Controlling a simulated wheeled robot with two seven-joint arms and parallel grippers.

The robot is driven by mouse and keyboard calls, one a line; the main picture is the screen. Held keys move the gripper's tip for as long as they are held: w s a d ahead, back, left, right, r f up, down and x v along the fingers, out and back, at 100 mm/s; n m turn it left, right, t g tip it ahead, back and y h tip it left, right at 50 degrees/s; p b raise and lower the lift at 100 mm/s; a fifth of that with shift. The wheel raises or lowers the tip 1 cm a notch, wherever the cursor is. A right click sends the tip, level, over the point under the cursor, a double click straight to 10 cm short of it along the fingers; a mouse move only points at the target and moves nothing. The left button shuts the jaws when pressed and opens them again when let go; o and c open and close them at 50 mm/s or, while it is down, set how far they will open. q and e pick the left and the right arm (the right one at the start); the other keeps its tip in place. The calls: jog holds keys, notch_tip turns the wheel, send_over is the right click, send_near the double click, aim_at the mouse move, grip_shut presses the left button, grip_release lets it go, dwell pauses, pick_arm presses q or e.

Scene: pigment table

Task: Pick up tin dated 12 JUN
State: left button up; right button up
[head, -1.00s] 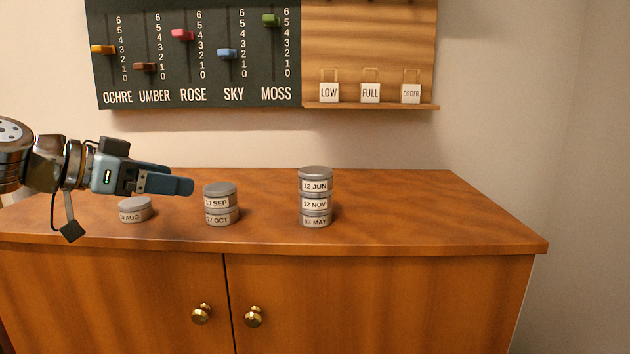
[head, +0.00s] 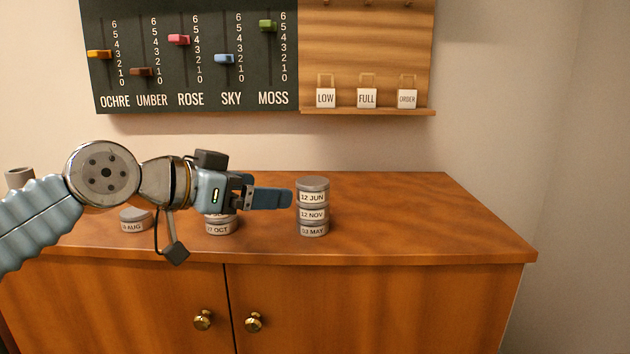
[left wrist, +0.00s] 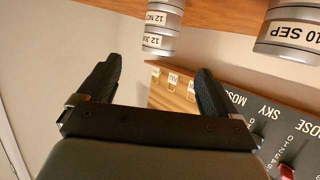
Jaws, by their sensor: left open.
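The tin dated 12 JUN (head: 312,192) is a round grey tin with a white label. It is on top of a stack, above the 12 NOV tin (head: 312,215) and the 03 MAY tin (head: 313,230). My left gripper (head: 290,198) is open and empty, just left of the 12 JUN tin at about its height. In the left wrist view, the 12 JUN tin (left wrist: 158,42) shows upside down beyond the open fingers (left wrist: 155,90), not between them. My right gripper is not in view.
The 07 OCT tin (head: 220,229) stands under my left gripper, with the 10 SEP tin (left wrist: 292,32) on it, mostly hidden in the head view. An AUG tin (head: 135,220) stands farther left. The wooden cabinet top (head: 430,220) is clear on the right.

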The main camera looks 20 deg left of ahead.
aim_at(303, 191)
pick_arm(q)
jog(key=x, duration=0.8)
jog(key=shift+w+d, duration=0.15)
jog(key=shift+d, duration=0.25)
jog(key=shift+w+r+x, duration=0.1)
jog(key=shift+r+x, duration=0.05)
jog(key=shift+x, duration=1.2)
jog(key=shift+w+r+x, duration=0.1)
jog(key=shift+r+x, duration=0.05)
jog(key=shift+x, duration=1.2)
jog(key=shift+a, duration=0.15)
jog(key=shift+c, duration=0.3)
jog(key=c, duration=1)
jog(key=shift+r, duration=0.1)
